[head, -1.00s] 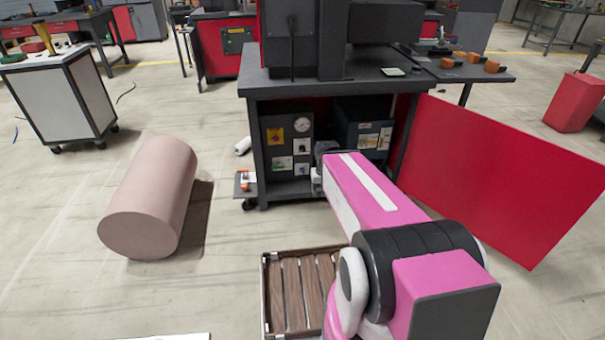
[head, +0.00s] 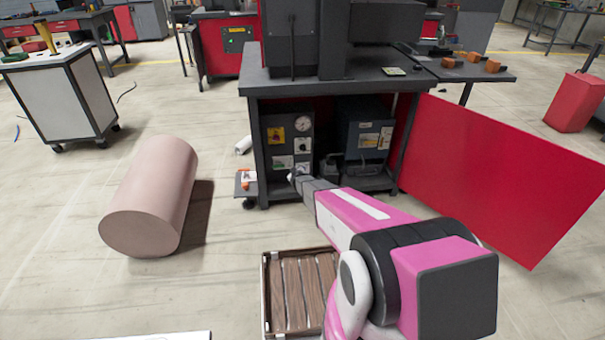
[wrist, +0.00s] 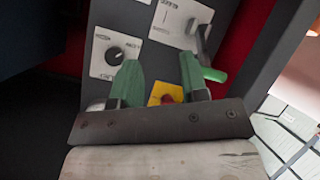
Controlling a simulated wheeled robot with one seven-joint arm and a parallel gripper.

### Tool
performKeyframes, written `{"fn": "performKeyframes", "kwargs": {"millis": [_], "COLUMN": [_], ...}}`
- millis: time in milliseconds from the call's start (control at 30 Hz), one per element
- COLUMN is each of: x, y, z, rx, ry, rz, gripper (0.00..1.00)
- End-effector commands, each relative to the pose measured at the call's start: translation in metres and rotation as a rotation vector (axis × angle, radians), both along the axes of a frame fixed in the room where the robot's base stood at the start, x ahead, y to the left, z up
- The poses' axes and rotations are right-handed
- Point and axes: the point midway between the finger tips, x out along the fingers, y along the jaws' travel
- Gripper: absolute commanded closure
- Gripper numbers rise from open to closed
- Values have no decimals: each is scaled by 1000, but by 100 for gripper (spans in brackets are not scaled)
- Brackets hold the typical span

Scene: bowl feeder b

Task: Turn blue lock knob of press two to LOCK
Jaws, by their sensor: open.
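The press's dark control panel (head: 290,147) is under the bench top, with a round gauge, a yellow plate and white plates. My gripper (head: 293,177) is low at the panel's front in the head view. In the wrist view my open gripper (wrist: 158,72) has two green fingers spread before the panel, with nothing visible between them. A black knob (wrist: 114,55) on a white plate is left of the fingers. A grey lever (wrist: 203,42) stands on another white plate at upper right. No knob shows clearly as blue; the fingers hide part of the panel.
A second dark unit (head: 365,138) stands right of the panel. A red board (head: 500,180) leans at the right. A pink cylinder (head: 150,195) lies on the floor at left. A slatted crate (head: 266,300) is in front.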

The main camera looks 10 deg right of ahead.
Motion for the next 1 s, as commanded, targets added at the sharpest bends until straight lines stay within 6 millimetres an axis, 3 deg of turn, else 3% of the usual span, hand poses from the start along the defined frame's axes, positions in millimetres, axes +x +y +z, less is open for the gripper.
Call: {"fn": "performKeyframes", "kwargs": {"millis": [33, 100, 300, 633, 1000], "x": [24, 38, 52, 68, 126], "y": [-2, -9, -22, -29, -45], "z": [-29, -50, -86, -94, -111], "rx": [-51, -123, -262, -287, -286], "ry": [-42, -90, -155, -164, -164], "rz": [-29, -71, -158, -176, -174], "gripper": [60, 60, 60, 60, 60]}}
